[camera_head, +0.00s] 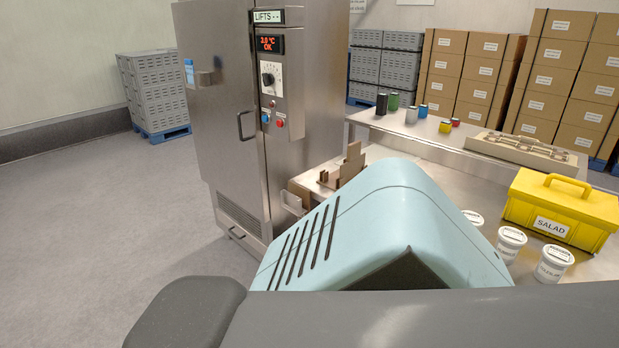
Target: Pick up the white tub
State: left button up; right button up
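Three white tubs with dark print on lids and sides stand upright in a row on the steel table (466,180) at the right of the head view. The nearest white tub (553,264) is at the lower right. The middle white tub (510,243) is just left of it. The farthest white tub (473,218) is partly hidden, with mostly its lid showing. I cannot tell which one the task means. Neither of my grippers is in view. The near part of the table is hidden in the lower middle.
A yellow box labelled SALAD (565,205) stands right behind the tubs. Cardboard pieces (350,165) stand at the table's left end. A tray of metal parts (528,152) and several small cans (411,115) sit farther back. A tall steel cabinet (222,120) stands left.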

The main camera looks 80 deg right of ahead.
aim_at(555, 261)
jog(key=k+l+z, duration=0.1)
jog(key=z, duration=4)
